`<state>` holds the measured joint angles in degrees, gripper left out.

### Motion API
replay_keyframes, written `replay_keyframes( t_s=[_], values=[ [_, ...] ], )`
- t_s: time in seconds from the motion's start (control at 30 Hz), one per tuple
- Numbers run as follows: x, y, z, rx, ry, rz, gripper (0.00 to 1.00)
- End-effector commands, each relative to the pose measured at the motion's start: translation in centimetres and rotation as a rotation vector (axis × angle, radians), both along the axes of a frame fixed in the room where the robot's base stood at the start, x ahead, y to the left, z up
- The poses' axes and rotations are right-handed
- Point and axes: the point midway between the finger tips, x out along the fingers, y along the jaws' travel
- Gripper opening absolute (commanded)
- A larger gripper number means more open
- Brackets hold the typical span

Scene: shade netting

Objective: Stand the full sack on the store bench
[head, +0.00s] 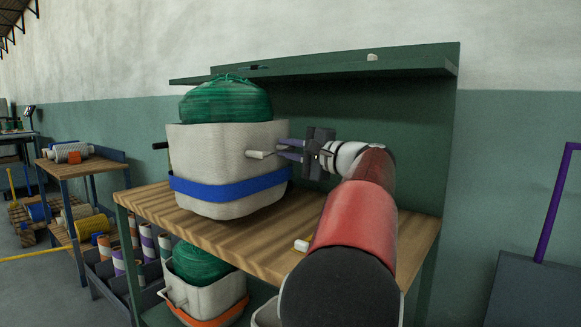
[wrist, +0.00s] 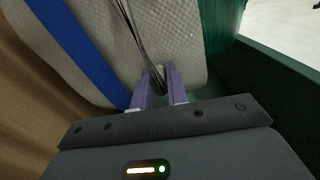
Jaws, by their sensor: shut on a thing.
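The full sack (head: 222,150) is pale, with a blue band (head: 228,190) round its lower part and green netting (head: 226,102) bulging from its top. It is nearly upright over the wooden top of the store bench (head: 165,208); I cannot tell whether its base bears fully on the wood. My gripper (head: 278,150) comes from the right and is shut on a small pale handle (head: 262,154) at the sack's right side. In the wrist view the purple fingers of my gripper (wrist: 158,84) close round the handle, with dark cords beside it against the pale sack (wrist: 175,32).
A green shelf (head: 330,68) with a small pale block (head: 372,57) overhangs the bench's back. A small white and yellow piece (head: 302,245) lies near the front edge. A similar orange-banded sack (head: 203,285) stands below. Another table (head: 85,168) is at left.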

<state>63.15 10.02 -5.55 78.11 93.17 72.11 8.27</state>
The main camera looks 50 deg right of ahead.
Motion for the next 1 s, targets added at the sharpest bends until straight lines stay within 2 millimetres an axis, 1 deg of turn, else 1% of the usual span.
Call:
replay_keyframes(
  t_s=[0.07, 0.2, 0.27, 0.4, 0.57, 0.6, 0.73, 0.77, 1.0],
  values=[
    [0.0, 0.1, -0.4, 0.002, -0.005, 0.000, 0.00],
    [-0.1, 0.1, -2.4, 0.002, -0.005, 0.000, 0.00],
    [0.0, 0.1, -3.0, 0.002, -0.006, 0.000, 0.00],
    [0.0, -0.3, -3.5, 0.000, -0.006, 0.000, 0.00],
    [0.0, -0.3, -3.6, -0.001, -0.006, 0.000, 0.00],
    [0.0, -0.4, -3.9, 0.000, 0.001, 0.000, 0.18],
    [0.0, -0.4, -3.9, 0.000, 0.000, 0.000, 0.35],
    [0.0, -0.4, -3.9, 0.001, 0.000, 0.000, 0.37],
    [0.0, -0.4, -3.9, 0.001, 0.000, 0.000, 0.37]
  ],
)
